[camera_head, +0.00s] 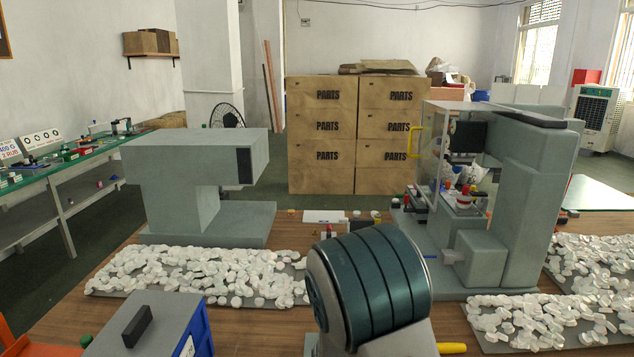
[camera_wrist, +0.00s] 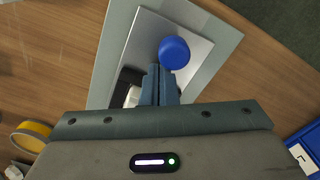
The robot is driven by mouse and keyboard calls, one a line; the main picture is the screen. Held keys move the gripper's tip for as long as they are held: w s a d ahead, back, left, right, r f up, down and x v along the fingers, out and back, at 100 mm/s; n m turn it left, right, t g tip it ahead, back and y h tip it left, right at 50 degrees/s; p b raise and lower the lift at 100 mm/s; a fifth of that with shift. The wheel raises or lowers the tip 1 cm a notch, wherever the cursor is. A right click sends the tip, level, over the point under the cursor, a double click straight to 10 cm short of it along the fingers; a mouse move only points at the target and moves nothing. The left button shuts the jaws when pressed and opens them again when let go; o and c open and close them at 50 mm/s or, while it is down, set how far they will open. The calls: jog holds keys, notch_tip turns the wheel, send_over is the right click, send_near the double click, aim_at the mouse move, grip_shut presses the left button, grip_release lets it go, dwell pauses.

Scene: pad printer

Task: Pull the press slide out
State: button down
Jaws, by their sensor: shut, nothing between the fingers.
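My gripper (camera_wrist: 159,72) is in the wrist view with its two blue-grey fingers shut together and nothing between them. Just beyond the fingertips is a round blue knob (camera_wrist: 174,52) on a light metal plate (camera_wrist: 150,32). The fingertips are beside the knob's lower left; I cannot tell whether they touch it. A black and white part (camera_wrist: 130,88) lies left of the fingers, partly hidden. I cannot tell for sure which part is the press slide. In the head view my gripper is hidden behind my arm. The grey pad printer (camera_head: 520,190) stands at right, with a clear guard and yellow handle (camera_head: 413,142).
A grey T-shaped machine (camera_head: 195,165) stands at back left. A yellow tape roll (camera_wrist: 32,135) and a blue bin (camera_wrist: 305,150) flank my gripper in the wrist view.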

dwell(0.4)
jog(key=shift+s, duration=0.65)
jog(key=shift+w+r, duration=0.1)
jog(key=shift+w, duration=0.35)
notch_tip(320, 180, up, 7)
jog(key=p, duration=0.5)
